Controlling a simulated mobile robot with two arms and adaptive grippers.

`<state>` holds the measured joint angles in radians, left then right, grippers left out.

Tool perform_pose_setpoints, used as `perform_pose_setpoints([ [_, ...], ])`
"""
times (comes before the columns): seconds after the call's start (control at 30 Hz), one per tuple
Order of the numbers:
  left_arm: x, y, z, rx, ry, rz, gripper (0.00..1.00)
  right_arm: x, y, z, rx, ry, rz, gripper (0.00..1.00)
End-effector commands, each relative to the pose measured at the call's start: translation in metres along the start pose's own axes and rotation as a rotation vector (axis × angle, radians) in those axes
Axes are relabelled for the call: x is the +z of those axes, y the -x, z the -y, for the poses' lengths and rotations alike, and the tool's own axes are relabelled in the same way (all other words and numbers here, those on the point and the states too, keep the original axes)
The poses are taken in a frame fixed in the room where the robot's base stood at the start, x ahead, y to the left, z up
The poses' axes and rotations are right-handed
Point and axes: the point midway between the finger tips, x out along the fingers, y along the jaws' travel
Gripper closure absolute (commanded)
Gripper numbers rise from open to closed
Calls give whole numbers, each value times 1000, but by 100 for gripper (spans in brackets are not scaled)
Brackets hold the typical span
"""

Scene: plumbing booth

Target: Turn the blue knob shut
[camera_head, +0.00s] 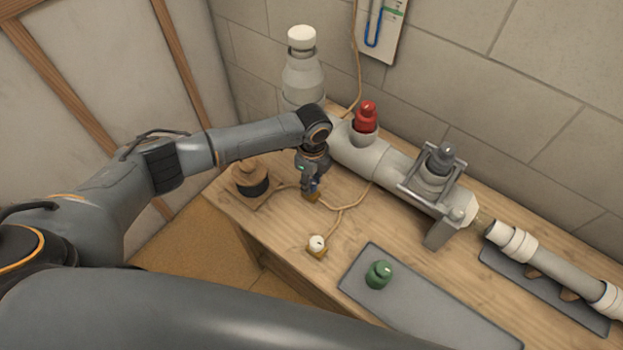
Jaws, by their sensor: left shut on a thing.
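My left gripper (311,187) reaches down from its wrist to the bench near the left part of the pipe. It is shut on the blue knob (315,184), of which only a small bit of blue shows between the fingers. The knob sits on a small brown base (312,197) on the bench top. The fingers hide most of the knob, so its turn angle cannot be seen. My right gripper is out of view.
A grey pipe (384,165) with a red knob (366,116) runs behind the gripper. A white knob (317,243), a brown-and-black round fitting (251,180) and a green knob (379,273) on a grey mat (430,310) stand nearby. A wall rises behind.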

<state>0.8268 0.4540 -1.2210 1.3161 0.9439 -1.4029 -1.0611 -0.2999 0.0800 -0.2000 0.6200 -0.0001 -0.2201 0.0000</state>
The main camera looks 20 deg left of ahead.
Motion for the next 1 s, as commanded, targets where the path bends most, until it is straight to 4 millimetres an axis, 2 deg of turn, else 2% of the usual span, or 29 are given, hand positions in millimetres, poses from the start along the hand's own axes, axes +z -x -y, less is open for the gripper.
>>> perform_pose_setpoints([
  [0.5,-1,1,0,-2,-413,4,98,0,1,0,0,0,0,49],
  [1.0,-1,1,0,-2,-544,6,98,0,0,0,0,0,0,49],
])
